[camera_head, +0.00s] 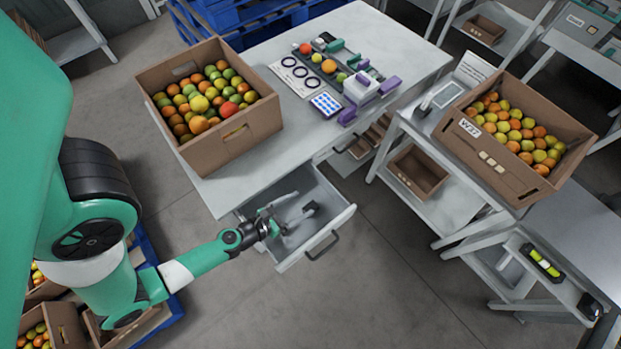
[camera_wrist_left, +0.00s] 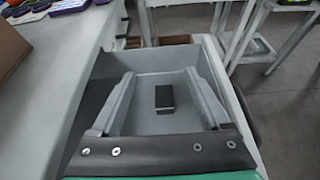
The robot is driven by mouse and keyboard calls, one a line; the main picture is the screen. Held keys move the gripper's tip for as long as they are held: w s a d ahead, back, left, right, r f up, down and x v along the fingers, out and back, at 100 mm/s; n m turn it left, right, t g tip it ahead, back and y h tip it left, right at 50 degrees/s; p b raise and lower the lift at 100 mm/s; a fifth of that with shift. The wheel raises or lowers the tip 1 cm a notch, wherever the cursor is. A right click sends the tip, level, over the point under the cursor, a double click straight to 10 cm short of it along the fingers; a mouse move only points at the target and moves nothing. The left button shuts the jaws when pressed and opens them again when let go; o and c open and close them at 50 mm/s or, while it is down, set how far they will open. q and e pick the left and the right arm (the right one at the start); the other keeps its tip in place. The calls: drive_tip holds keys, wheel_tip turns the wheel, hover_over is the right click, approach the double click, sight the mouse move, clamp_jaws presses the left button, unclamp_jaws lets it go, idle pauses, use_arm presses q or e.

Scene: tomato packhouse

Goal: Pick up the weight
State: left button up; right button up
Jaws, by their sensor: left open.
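The weight appears to be a small dark block (camera_wrist_left: 164,98) on the floor of the open drawer (camera_wrist_left: 150,62). In the head view a small dark shape (camera_head: 310,209) lies in the drawer (camera_head: 330,222) near my left gripper. My left gripper (camera_head: 298,214) is over the drawer with its grey fingers spread. In the left wrist view the gripper's fingers (camera_wrist_left: 158,78) stand on either side of the block, with clear gaps and nothing held. The block's exact distance below the fingertips cannot be told. My right gripper is not in view.
The drawer opens from a grey workbench (camera_head: 371,37). A second tomato box (camera_head: 483,170) stands on a stand at right. Floor space is clear beside the drawer.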

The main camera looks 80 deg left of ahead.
use_arm(q)
drive_tip(key=b, duration=0.8)
approach(314, 205)
drive_tip(key=w+f, duration=0.1)
drive_tip(key=w+a+f, duration=0.1)
drive_tip(key=shift+w+f, duration=0.35)
drive_tip(key=shift+w, duration=0.05)
drive_tip(key=shift+w+a+r+p, duration=0.3)
drive_tip(key=shift+w+p, duration=0.2)
drive_tip(key=shift+p, duration=0.3)
drive_tip(key=shift+w+a, duration=0.15)
drive_tip(key=shift+w, duration=0.25)
drive_tip(key=x, duration=0.5)
drive_tip(key=shift+w+a+f, duration=0.15)
drive_tip(key=shift+w+a, duration=0.05)
drive_tip(key=shift+w, duration=0.05)
drive_tip(key=shift+s+d, duration=0.1)
drive_tip(key=shift+s, duration=0.05)
clamp_jaws()
